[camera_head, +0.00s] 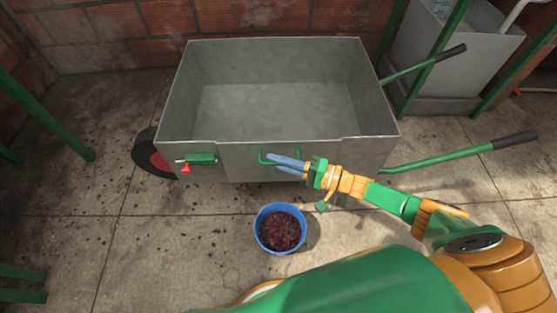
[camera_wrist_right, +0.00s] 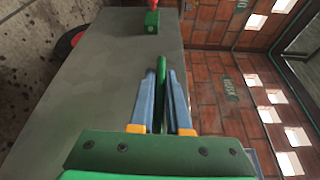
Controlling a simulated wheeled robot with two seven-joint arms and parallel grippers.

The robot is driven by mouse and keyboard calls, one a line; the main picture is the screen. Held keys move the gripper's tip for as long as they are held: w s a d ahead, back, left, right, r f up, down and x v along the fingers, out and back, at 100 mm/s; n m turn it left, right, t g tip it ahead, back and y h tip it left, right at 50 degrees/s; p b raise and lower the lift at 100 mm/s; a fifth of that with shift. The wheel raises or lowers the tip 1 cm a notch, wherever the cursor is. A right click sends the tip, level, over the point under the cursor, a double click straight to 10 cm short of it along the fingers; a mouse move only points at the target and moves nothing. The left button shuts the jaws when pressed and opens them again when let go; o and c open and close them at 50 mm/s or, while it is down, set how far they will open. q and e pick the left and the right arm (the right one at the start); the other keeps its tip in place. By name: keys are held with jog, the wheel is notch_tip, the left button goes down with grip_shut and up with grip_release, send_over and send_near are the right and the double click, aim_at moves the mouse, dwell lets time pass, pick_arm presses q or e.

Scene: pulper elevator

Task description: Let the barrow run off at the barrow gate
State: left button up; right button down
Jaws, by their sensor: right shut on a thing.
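The grey metal barrow (camera_head: 270,65) stands upright and its tray looks empty. Its near side wall carries a green latch block (camera_head: 202,159) with a red knob (camera_head: 185,169), and a green handle (camera_head: 262,157) on the gate panel (camera_head: 238,162). My right gripper (camera_head: 273,161) is at this handle. In the right wrist view its two blue-grey fingers (camera_wrist_right: 162,80) lie on either side of the green handle bar (camera_wrist_right: 161,68), shut on it. The latch block (camera_wrist_right: 152,22) shows beyond the fingertips there. My left gripper is out of view.
A blue bucket (camera_head: 261,236) of dark red matter stands on the floor below the gate. The barrow's wheel (camera_head: 147,152) is at left and its green shafts (camera_head: 440,160) reach right. A grey machine (camera_head: 435,60) stands behind right. Brick walls close the back.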

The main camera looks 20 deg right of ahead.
jog(key=c, duration=0.9)
grip_release()
jog(key=shift+w, duration=0.15)
jog(key=v, duration=0.7)
